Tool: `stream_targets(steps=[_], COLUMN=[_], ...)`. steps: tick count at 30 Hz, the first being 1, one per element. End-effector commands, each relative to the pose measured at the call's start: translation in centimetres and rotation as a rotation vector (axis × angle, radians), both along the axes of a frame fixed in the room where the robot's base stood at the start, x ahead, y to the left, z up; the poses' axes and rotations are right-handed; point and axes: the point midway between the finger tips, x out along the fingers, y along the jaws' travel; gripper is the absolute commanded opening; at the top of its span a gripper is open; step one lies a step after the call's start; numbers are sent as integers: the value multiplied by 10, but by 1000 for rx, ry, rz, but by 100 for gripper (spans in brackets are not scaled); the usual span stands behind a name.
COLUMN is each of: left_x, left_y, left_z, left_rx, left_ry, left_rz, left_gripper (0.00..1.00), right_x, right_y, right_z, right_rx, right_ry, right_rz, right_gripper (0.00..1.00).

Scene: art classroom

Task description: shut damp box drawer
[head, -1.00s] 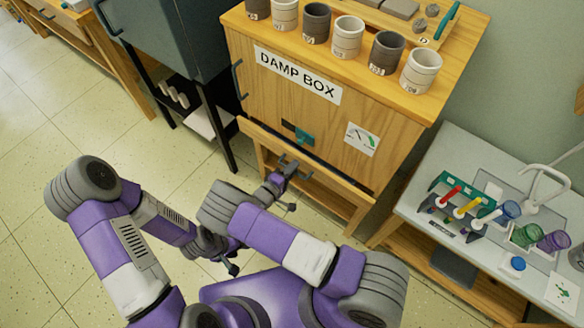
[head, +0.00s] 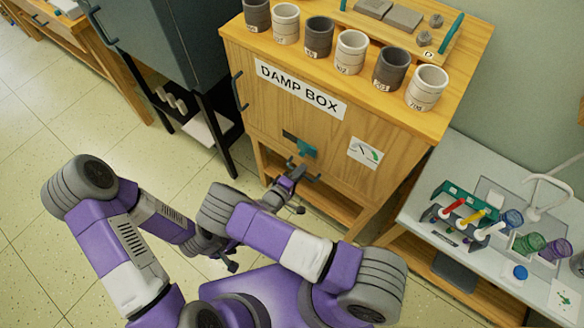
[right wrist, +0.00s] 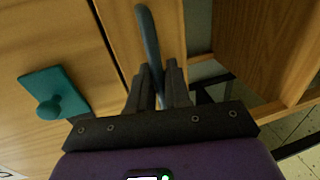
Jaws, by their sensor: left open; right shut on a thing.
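The wooden damp box (head: 393,152) stands ahead, with a "DAMP BOX" label on its front. In the right wrist view, its drawer front (right wrist: 173,25) is a wooden strip beside the door panel, with only a thin dark seam between them. A blue-grey bar handle (right wrist: 148,35) sits on the strip. My right gripper (head: 304,170) is shut on this handle; its fingers also show in the right wrist view (right wrist: 158,85). The head view mostly hides the handle behind the gripper. My left gripper (head: 231,265) is open and empty, low over the floor.
A teal latch (head: 306,149) on the door is close to my right gripper. Several cups (head: 351,52) stand along the box top. A dark cabinet (head: 180,50) stands at the left. The floor at left is clear.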

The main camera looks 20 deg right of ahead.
Motion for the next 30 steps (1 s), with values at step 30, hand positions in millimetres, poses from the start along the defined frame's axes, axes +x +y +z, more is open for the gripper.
stream_targets(steps=[30], left_x=[-1], left_y=[0], left_z=[3], left_rx=[0], left_ry=[2], left_rz=[0], left_gripper=[43], right_x=[-7], right_y=[21], right_z=[7], right_rx=[5], right_ry=[-1], right_rz=[-2], right_gripper=[30])
